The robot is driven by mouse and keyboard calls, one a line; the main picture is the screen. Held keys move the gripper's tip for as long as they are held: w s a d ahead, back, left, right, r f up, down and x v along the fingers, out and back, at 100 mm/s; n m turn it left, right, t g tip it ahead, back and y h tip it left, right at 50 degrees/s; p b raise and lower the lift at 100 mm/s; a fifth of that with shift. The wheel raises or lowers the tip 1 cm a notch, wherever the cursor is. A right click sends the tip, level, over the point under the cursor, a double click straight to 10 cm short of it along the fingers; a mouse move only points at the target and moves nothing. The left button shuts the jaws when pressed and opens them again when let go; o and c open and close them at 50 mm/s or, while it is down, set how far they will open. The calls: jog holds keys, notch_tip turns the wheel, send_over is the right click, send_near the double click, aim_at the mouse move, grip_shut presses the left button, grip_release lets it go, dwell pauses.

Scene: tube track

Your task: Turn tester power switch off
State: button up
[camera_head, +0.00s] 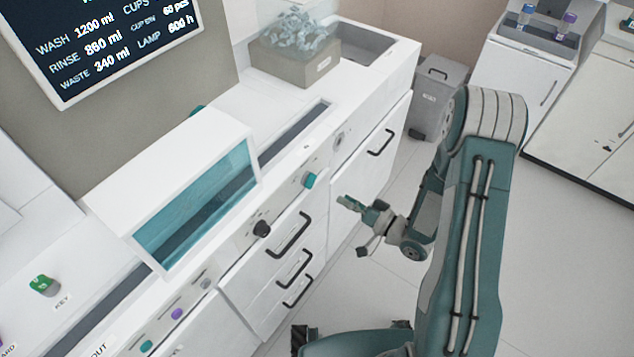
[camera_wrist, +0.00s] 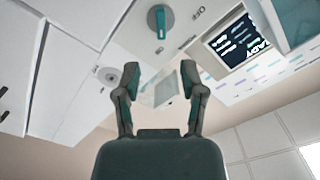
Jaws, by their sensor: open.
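A black knob (camera_head: 262,229) sits left of the teal one. Drawers with black handles (camera_head: 290,236) lie below. A round grey fitting (camera_head: 339,140) is on the panel's right. A grey bin (camera_head: 437,95) stands at the back. The floor to the right is clear.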

aim_at(310, 180)
jog(key=x, duration=0.9)
jog(key=shift+w+a, duration=0.15)
jog(key=shift+a, duration=0.05)
grip_shut()
